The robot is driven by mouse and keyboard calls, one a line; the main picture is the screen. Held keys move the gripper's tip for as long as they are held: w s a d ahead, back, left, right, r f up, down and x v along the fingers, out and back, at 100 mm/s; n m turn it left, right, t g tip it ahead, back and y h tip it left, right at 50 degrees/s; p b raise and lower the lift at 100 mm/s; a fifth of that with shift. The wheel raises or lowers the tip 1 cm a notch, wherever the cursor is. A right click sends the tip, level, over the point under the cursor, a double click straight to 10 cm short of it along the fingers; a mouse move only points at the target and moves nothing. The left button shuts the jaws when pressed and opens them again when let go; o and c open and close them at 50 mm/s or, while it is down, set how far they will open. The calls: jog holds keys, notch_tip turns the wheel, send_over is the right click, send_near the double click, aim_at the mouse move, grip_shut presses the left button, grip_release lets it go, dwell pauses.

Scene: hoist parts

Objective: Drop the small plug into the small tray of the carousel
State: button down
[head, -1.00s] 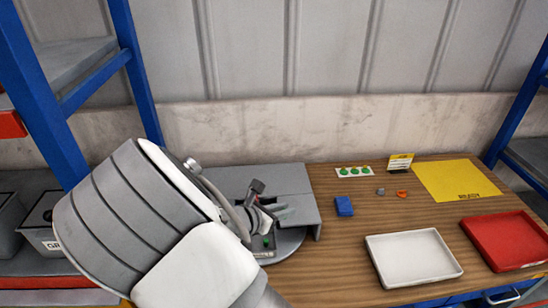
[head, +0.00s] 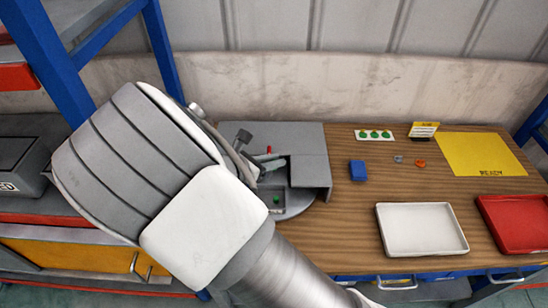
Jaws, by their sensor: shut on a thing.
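The carousel (head: 296,138) is a grey housing with a round plate, at the left end of the wooden bench. An opening in its front shows part of the plate and a compartment with a small green thing in it (head: 276,199). My gripper (head: 268,160) is at this opening, largely hidden behind my own forearm and wrist. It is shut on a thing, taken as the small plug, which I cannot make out. A small red spot (head: 269,149) shows beside the fingers; I cannot tell what it is. The small tray cannot be told apart clearly.
A blue block (head: 358,170) lies right of the carousel. Further right are a grey part (head: 398,159), an orange part (head: 421,163), a white tray (head: 387,247), a red tray (head: 485,211) and a yellow mat (head: 480,145). A blue rack post (head: 166,50) stands at left.

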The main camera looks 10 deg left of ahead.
jog(key=shift+f, duration=0.7)
jog(key=c, duration=0.8)
grip_release()
jog(key=shift+o, duration=0.2)
jog(key=b+v, duration=0.1)
jog(key=v, duration=1.6)
jog(key=shift+s+b, duration=0.15)
jog(key=shift+b, duration=0.2)
jog(key=shift+r, duration=0.1)
